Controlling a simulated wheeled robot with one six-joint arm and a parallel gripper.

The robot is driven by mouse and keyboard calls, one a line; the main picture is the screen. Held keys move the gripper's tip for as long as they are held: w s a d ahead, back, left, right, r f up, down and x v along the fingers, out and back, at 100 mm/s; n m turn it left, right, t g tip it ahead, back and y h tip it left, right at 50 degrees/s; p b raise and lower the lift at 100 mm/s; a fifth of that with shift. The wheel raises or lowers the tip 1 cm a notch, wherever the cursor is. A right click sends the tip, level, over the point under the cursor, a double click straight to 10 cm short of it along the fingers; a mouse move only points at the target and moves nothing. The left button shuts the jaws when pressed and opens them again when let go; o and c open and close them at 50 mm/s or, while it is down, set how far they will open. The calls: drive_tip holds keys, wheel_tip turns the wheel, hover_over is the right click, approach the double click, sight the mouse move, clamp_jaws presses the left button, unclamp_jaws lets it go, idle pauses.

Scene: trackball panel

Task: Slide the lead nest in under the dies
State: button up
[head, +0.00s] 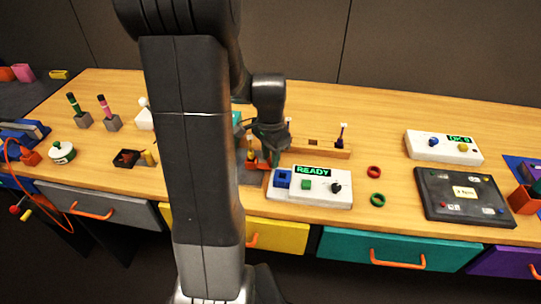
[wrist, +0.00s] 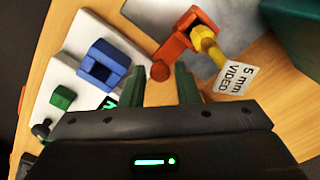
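The orange holder (wrist: 174,50), which looks like the lead nest, cradles a yellow lead end (wrist: 206,42) with a white tag (wrist: 234,74) reading "5 mm VIDEO". A round red-brown knob (wrist: 160,71) shows between my fingertips. The blue block (wrist: 103,66) with a dark opening, probably the die housing, sits on a white panel left of the holder and apart from it; the head view shows it too (head: 282,178). The dies themselves are not clear. My gripper (wrist: 160,84) is open, its two dark green fingers either side of the knob. Contact cannot be told.
The white panel (head: 320,200) has a READY display, a green button (head: 306,184) and a black knob (head: 336,188). Red (head: 374,171) and green (head: 378,199) rings lie to its right. A wooden rail (head: 320,150) stands behind. My arm hides part of the bench.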

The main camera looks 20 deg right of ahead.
clamp_jaws()
drive_tip(key=shift+w+a+r+p, duration=0.1)
drive_tip(key=shift+w+a, duration=0.75)
drive_tip(key=shift+a, duration=0.45)
drive_tip(key=shift+w+a+f+p, duration=0.1)
drive_tip(key=shift+w+a, duration=0.7)
drive_tip(key=shift+a, duration=0.55)
drive_tip(key=shift+w+a+r+p, duration=0.1)
drive_tip(key=shift+w+a, duration=0.75)
drive_tip(key=shift+a, duration=0.45)
unclamp_jaws()
drive_tip(key=shift+a, duration=0.15)
wheel_tip(320, 180, up, 14)
drive_tip(key=p, duration=0.1)
